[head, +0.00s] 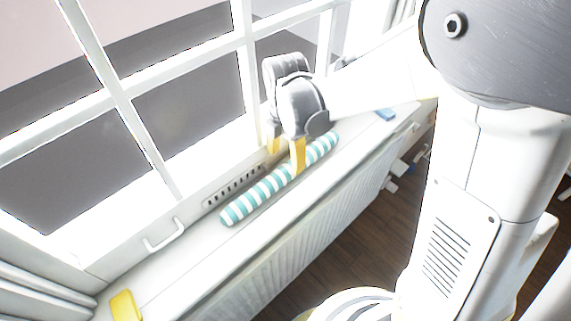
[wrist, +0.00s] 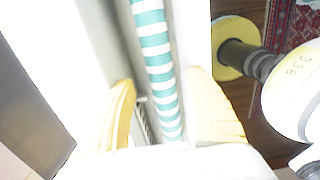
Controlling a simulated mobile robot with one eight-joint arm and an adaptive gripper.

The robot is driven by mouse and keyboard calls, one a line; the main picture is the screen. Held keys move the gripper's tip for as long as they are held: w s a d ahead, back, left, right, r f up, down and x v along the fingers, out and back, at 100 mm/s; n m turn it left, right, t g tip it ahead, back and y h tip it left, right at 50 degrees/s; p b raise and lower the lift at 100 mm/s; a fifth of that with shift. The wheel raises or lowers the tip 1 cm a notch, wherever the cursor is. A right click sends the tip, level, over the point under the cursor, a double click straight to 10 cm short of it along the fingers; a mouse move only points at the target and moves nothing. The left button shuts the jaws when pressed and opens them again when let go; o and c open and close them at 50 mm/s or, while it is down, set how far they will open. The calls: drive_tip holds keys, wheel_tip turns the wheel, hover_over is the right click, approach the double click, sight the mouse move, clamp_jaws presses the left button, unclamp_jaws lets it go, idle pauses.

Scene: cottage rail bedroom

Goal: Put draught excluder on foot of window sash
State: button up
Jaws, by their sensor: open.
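The draught excluder (head: 255,196) is a long roll with teal and white stripes. It lies on the white sill, along the foot of the window sash (head: 190,207), and a strip of sill shows between them at its near end. My gripper (head: 285,155) is above the excluder with its yellow fingertips pointing down, one on the window side and one on the room side. In the wrist view the excluder (wrist: 157,60) runs between the two open fingers (wrist: 165,115), with gaps on both sides. Whether the fingertips touch it or the sill I cannot tell.
A slotted vent (head: 235,185) and a white handle (head: 165,236) are on the sash foot. A yellow object (head: 125,305) lies on the sill at lower left, and a blue one (head: 385,114) at the right. A ribbed radiator (head: 290,250) is below the sill.

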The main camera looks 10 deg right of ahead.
sight(286, 169)
drive_tip(key=s+d+r+m+t+p, duration=0.1)
drive_tip(key=s+d+r+m+t, duration=0.3)
drive_tip(key=r+m, duration=0.75)
drive_tip(key=s+d+r+m+t, duration=0.3)
drive_tip(key=s+d+m, duration=0.4)
drive_tip(key=m, duration=0.6)
drive_tip(key=shift+s+r, duration=0.5)
drive_tip(key=shift+s, duration=0.25)
wheel_tip(286, 169, down, 2)
drive_tip(key=shift+f+b, duration=0.15)
drive_tip(key=shift+b, duration=0.85)
